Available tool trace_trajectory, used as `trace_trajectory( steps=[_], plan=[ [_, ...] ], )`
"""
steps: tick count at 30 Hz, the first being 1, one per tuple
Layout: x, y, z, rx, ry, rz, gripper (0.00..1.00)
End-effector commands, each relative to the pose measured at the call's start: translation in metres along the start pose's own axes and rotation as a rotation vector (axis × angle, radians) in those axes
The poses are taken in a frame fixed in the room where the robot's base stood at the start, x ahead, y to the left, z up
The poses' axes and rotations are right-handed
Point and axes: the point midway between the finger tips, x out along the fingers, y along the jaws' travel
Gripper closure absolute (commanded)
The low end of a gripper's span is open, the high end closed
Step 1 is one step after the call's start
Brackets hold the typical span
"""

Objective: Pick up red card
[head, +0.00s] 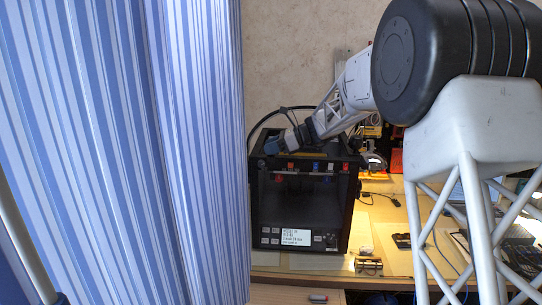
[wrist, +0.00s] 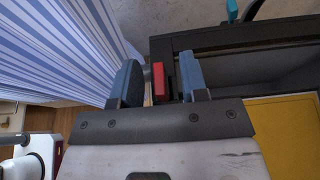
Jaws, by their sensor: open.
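My gripper (wrist: 158,70) is open, with its two blue-grey fingers apart. A small red block-like piece (wrist: 158,82), which may be the red card, shows between the fingers in the wrist view. It sits at the edge of a black frame, and I cannot tell whether either finger touches it. In the head view my gripper (head: 271,146) is at the top left of a black box-shaped machine (head: 301,203). Small red pieces (head: 292,167) show along the machine's upper front edge; which one is the card is unclear.
A blue striped curtain (head: 120,150) hangs close at the left of the machine and of my gripper. A yellow panel (wrist: 285,135) lies at the right in the wrist view. A wooden desk (head: 395,225) with cables and small devices extends right of the machine.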

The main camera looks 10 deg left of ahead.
Motion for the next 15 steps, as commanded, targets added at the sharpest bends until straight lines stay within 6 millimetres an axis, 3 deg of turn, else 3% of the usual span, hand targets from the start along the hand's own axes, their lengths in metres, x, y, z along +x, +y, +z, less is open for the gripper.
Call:
trace_trajectory(
  steps=[6,15],
  plan=[
    [0.018,0.0,0.0,0.0,0.0,0.001,0.6],
    [0.02,0.0,0.0,0.0,0.0,0.0,0.6]
  ],
)
